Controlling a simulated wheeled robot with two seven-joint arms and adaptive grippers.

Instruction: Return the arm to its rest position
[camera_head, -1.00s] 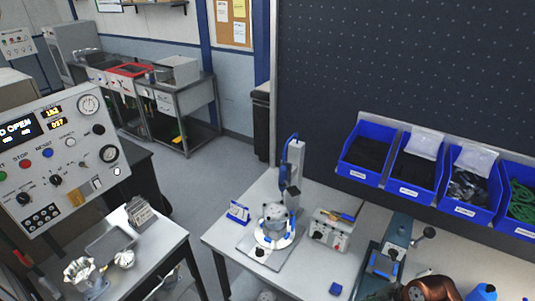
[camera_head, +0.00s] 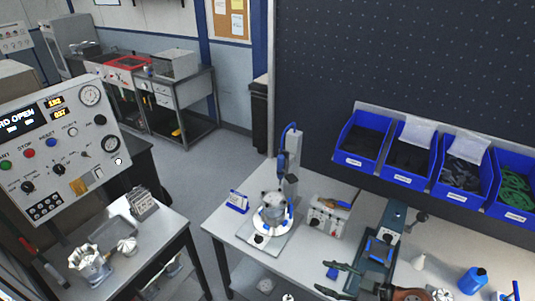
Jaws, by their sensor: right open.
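My right gripper (camera_head: 334,280) is at the bottom edge of the head view, right of centre. Its two dark fingers point left and are spread apart, with nothing seen between them. It appears over the front of the workbench (camera_head: 228,222), beside a dark green bench device (camera_head: 392,222). A silver machined housing (camera_head: 273,203) sits upright on a round fixture with blue clamps, left of the gripper and apart from it. My left gripper is not in view.
Blue bins (camera_head: 405,165) hang along the dark back panel. At left are a control panel (camera_head: 60,140) and a side table (camera_head: 165,232) with silver parts.

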